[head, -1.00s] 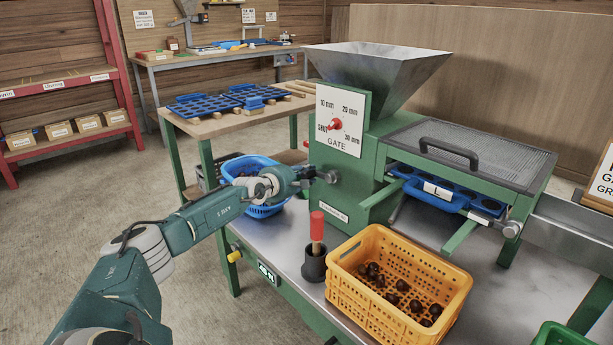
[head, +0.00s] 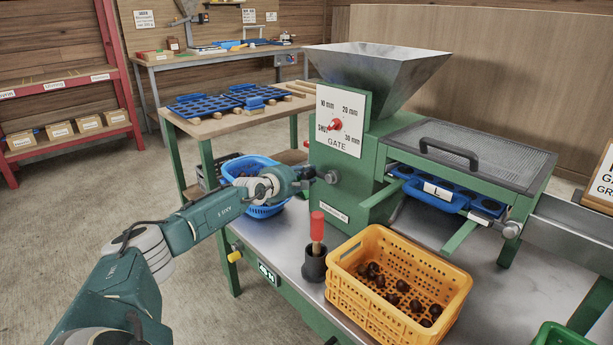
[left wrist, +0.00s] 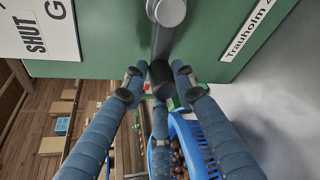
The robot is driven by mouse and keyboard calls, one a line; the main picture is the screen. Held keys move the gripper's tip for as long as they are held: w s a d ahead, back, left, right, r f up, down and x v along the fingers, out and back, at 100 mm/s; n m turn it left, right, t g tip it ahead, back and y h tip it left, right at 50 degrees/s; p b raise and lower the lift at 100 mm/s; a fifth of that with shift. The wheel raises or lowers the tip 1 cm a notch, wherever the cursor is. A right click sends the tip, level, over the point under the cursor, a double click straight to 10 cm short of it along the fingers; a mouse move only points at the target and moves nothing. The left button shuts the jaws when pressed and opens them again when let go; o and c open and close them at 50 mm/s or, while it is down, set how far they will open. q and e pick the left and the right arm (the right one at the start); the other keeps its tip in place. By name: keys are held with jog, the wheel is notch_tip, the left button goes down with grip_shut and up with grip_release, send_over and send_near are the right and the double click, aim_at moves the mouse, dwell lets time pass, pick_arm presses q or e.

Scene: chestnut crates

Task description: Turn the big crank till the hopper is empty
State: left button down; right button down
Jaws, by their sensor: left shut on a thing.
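The green sorting machine carries a grey metal hopper (head: 385,80) on top; its inside bottom is hidden, so I cannot tell what it holds. The big crank (head: 332,177) is on the machine's left side, mostly hidden by my gripper in the head view. In the left wrist view its grey arm (left wrist: 163,42) runs down from a round hub to a dark handle (left wrist: 160,73). My left gripper (head: 311,174) is shut on that handle, its fingers around it. A red gate knob (head: 336,125) sits on the white dial plate. My right gripper is out of view.
A yellow crate (head: 343,290) with several chestnuts and a red-handled tool (head: 317,228) in a black holder stand on the bench in front. A blue basket (head: 268,211) is below my left forearm. A blue tray (head: 437,194) marked L sits under the mesh.

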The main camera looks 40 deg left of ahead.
pick_arm(q)
jog(key=shift+a+r, duration=0.2)
jog(key=c, duration=1.5)
grip_release()
jog(key=shift+s, duration=0.15)
jog(key=shift+o, duration=0.2)
jog(key=shift+f, duration=0.1)
jog(key=shift+s+d, duration=0.1)
jog(key=shift+v, duration=5.95)
